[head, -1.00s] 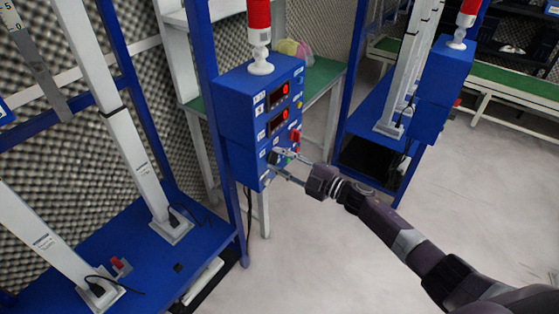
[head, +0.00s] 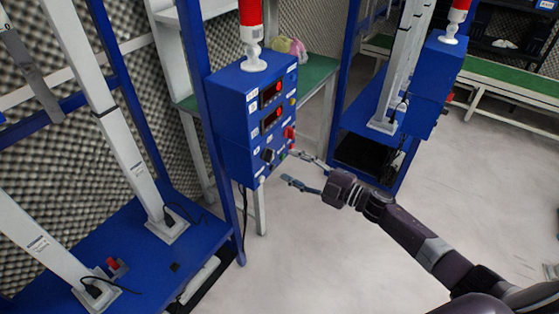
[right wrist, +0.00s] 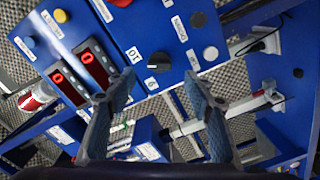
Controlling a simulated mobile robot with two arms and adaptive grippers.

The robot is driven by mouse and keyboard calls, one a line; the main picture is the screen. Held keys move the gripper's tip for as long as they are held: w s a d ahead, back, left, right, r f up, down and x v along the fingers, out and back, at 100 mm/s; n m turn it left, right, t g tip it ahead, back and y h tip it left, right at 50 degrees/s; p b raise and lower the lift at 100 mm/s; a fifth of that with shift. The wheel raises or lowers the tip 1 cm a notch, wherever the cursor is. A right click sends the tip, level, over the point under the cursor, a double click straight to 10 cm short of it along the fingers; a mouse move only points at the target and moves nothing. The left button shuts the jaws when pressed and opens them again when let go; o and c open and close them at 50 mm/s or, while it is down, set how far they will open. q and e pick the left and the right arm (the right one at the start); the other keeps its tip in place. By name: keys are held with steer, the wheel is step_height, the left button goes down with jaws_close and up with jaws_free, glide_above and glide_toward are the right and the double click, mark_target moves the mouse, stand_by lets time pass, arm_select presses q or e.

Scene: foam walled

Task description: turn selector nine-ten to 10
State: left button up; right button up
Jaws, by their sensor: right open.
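The blue control box (head: 230,115) stands on a blue post left of centre in the head view. Its dark selector knob (head: 268,156) sits low on the front face. In the right wrist view a dark round knob (right wrist: 160,62) sits beside labels that read upside down as 10 (right wrist: 133,55) and 9 (right wrist: 151,83); I cannot tell which way it points. My right gripper (head: 288,167) is open and empty, just right of the knob and apart from it. In the right wrist view its fingers (right wrist: 160,92) stand either side below the knob. My left gripper is out of view.
Two red displays (head: 271,119) and a red switch (head: 290,133) sit above the knob. Another dark knob (right wrist: 198,20) and a white button (right wrist: 210,53) are close by. A red beacon (head: 252,14) tops the box. Open floor (head: 330,260) lies below my right arm.

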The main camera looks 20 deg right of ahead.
steer(key=v, duration=0.5)
stand_by(0.4)
